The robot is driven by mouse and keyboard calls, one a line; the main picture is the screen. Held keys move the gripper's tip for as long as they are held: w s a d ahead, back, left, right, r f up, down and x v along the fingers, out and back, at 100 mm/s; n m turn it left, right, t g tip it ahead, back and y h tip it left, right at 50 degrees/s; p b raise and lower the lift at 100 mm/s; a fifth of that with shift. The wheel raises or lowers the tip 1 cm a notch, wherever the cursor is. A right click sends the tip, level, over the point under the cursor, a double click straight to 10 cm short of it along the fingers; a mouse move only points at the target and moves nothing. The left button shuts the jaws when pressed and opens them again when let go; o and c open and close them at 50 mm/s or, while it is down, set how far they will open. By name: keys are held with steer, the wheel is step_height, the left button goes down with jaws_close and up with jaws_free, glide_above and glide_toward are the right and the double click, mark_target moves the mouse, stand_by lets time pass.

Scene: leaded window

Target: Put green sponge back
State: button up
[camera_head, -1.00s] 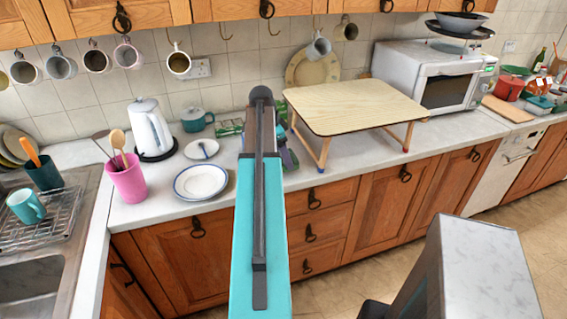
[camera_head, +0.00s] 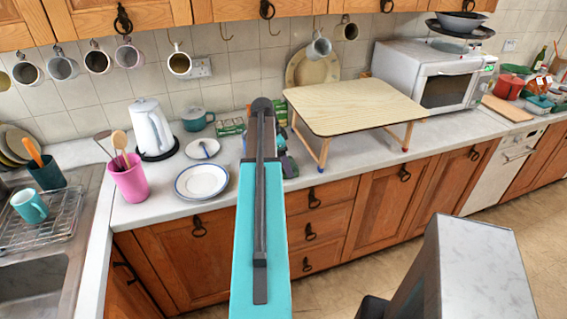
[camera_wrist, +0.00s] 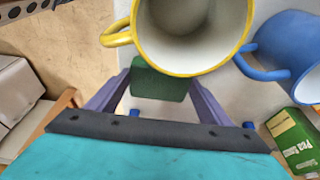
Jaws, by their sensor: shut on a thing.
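The green sponge (camera_wrist: 160,82) is a dark green block in the wrist view. My gripper (camera_wrist: 161,88) has its two purple-grey fingers on either side of the sponge and is shut on it. A white mug with a yellow rim and handle (camera_wrist: 190,30) stands close beyond the sponge and overlaps its upper edge in the picture. In the head view my arm covers most of the gripper, and I cannot make out the sponge there.
A blue mug (camera_wrist: 288,45) and a green box (camera_wrist: 293,140) lie to the right in the wrist view. In the head view, a small wooden folding table (camera_head: 355,105) stands right of my arm. A white plate (camera_head: 202,181) and kettle (camera_head: 151,130) are left.

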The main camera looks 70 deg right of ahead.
steer(key=o, duration=1)
steer(key=shift+f, duration=0.1)
steer(key=shift+c, duration=0.2)
steer(key=shift+r, duration=0.25)
steer(key=b+v, duration=0.2)
steer(key=v, duration=1)
steer(key=shift+b, duration=0.35)
